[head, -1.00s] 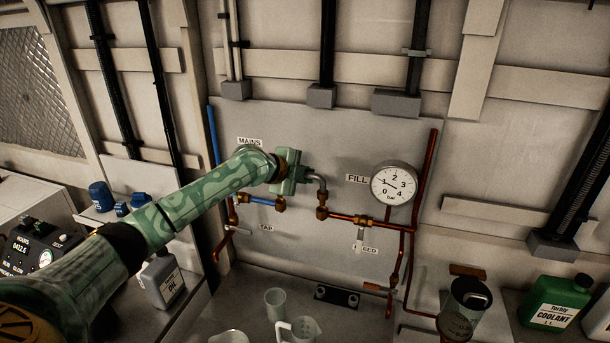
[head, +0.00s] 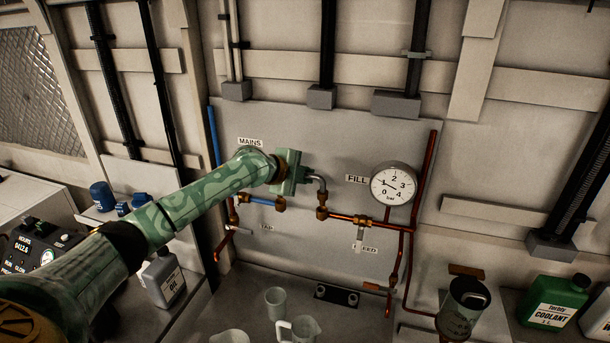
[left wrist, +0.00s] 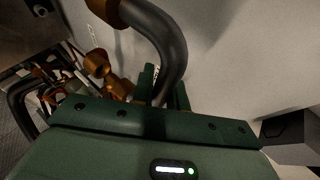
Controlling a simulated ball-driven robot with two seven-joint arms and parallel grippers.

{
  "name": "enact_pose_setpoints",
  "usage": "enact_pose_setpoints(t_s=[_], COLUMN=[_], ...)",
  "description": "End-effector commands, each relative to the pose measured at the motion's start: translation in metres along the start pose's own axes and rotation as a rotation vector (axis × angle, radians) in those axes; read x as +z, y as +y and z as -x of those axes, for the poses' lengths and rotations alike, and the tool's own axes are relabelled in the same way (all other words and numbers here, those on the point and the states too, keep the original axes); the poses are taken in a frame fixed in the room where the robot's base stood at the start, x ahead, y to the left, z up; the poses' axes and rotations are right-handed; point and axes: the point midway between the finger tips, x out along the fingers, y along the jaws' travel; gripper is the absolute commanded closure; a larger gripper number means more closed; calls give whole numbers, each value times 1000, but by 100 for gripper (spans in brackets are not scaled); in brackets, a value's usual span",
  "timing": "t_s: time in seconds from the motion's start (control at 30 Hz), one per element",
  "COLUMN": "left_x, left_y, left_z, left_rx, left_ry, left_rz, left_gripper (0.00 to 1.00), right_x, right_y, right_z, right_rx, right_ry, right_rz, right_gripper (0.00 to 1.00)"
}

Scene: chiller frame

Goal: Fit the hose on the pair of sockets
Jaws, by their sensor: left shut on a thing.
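The hose (head: 319,180) is a short dark grey bent tube. My left gripper (head: 303,174) is shut on it in front of the wall panel. In the left wrist view the hose (left wrist: 168,40) arches up from between the fingers (left wrist: 163,88) to a copper-coloured end nut at the upper left. The pair of brass sockets shows in the head view, the left one (head: 280,204) on the blue pipe and the right one (head: 322,212) on the copper pipe. The hose's right end points down at the right socket; I cannot tell whether it is seated. Its other end is hidden behind my gripper. My right gripper is not in view.
A pressure gauge (head: 393,184) and copper pipes (head: 350,217) lie right of the sockets. A green coolant can (head: 553,304) is at the right, a grey oil can (head: 163,279) at the left.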

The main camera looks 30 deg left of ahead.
Motion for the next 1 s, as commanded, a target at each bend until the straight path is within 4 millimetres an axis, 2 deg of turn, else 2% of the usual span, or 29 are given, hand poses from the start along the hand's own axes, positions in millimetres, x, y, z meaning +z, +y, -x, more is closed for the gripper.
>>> enact_pose_setpoints(t_s=[1.0], left_x=[4], left_y=[17], left_z=[-10], left_rx=[0], left_ry=[0], left_rz=[0], left_gripper=[100], right_x=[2], right_y=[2], right_z=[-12], right_rx=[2], right_ry=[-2], right_rz=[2], right_gripper=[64])
